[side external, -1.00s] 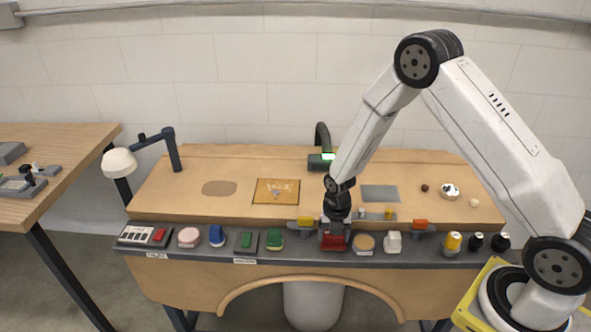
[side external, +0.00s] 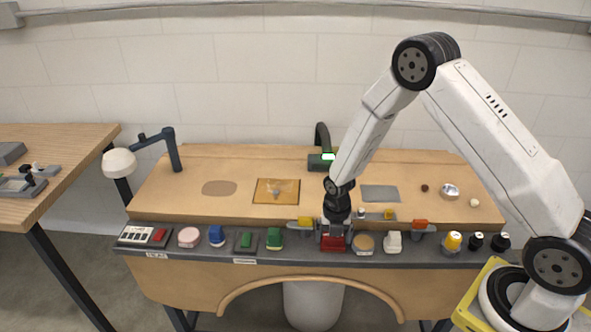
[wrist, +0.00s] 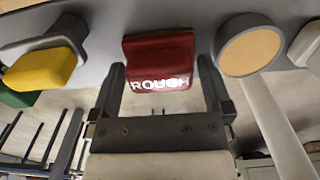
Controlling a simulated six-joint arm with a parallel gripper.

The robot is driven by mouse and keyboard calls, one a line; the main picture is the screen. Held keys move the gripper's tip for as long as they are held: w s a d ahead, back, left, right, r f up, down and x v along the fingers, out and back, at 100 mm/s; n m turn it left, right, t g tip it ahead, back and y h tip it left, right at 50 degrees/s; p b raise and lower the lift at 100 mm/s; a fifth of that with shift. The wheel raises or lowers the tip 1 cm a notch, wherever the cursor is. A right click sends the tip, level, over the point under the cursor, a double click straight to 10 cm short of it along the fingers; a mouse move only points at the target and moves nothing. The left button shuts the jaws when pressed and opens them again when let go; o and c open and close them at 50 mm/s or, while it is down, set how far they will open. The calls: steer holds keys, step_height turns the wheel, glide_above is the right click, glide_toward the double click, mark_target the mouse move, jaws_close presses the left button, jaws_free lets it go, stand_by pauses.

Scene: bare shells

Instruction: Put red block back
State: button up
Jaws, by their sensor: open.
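The red block (side external: 333,243) sits on the dark front ledge of the bench. In the wrist view the red block (wrist: 160,62) carries white lettering that reads "ROUGH". My gripper (side external: 333,232) is directly above and around it in the side view. In the wrist view my gripper's two fingers (wrist: 163,92) stand apart, one on each side of the block's lower part. The jaws are open; I cannot tell whether either finger touches the block.
A yellow-topped tool (wrist: 45,68) lies left of the block and a round tan-faced piece (wrist: 248,50) right of it. The ledge (side external: 290,255) holds several other pieces close by. A square orange tray (side external: 277,191) lies on the wooden bench top (side external: 230,170).

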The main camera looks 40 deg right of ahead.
mark_target(337, 248)
step_height(337, 248, up, 12)
stand_by(0.8)
steer(key=shift+r, duration=0.1)
stand_by(0.5)
steer(key=s+a+r+m+t, duration=0.1)
steer(key=s+r+m, duration=0.2)
steer(key=m, duration=1)
steer(key=s+a+r+m+t, duration=0.1)
steer(key=s+r+m, duration=0.3)
steer(key=s+m, duration=0.6)
steer(key=m, duration=0.4)
steer(key=shift+a+t, duration=0.25)
steer(key=shift+t, duration=0.05)
